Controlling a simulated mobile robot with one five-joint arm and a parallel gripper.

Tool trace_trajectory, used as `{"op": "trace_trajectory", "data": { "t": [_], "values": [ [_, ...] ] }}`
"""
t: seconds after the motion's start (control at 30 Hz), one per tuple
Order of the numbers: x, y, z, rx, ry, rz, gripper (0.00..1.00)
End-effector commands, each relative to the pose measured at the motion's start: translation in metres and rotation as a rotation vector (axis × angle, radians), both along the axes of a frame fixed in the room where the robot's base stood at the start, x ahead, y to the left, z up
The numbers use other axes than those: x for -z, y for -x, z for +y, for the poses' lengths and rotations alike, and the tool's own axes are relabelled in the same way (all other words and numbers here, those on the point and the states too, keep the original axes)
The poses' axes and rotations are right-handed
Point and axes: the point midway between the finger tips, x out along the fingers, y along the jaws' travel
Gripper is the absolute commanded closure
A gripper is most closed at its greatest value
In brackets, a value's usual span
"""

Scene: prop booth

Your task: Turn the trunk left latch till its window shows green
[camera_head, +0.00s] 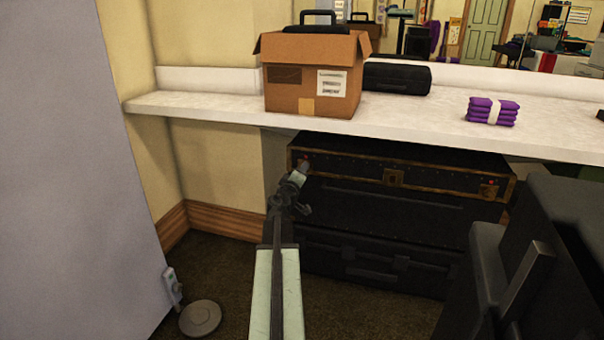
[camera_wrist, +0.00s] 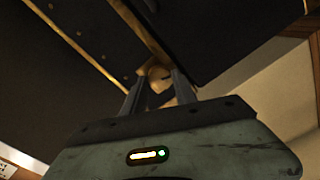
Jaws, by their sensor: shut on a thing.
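The black trunk (camera_head: 345,171) with brass-coloured edging lies on top of a stack of dark cases under the white counter. Its left latch (camera_head: 304,164) is at the trunk's left front corner, with a small red spot showing at it. My gripper (camera_head: 300,178) reaches up to this latch and partly hides it. In the wrist view, my gripper's two fingers (camera_wrist: 158,82) are shut on the brass left latch (camera_wrist: 158,72). The latch window cannot be made out in that view.
The trunk's middle clasp (camera_head: 393,177) and right latch (camera_head: 488,191), also with a red spot, are clear of my gripper. The white counter (camera_head: 420,120) overhangs the trunk. A dark bulky object (camera_head: 560,250) stands at right, and a grey panel (camera_head: 75,170) at left.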

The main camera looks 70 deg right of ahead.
Motion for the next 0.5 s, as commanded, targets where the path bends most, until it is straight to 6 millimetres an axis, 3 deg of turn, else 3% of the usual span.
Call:
{"op": "trace_trajectory", "data": {
  "t": [0.5],
  "values": [
    [0.0006,0.0002,0.001,0.002,0.01,0.2,1.0]
  ]
}}
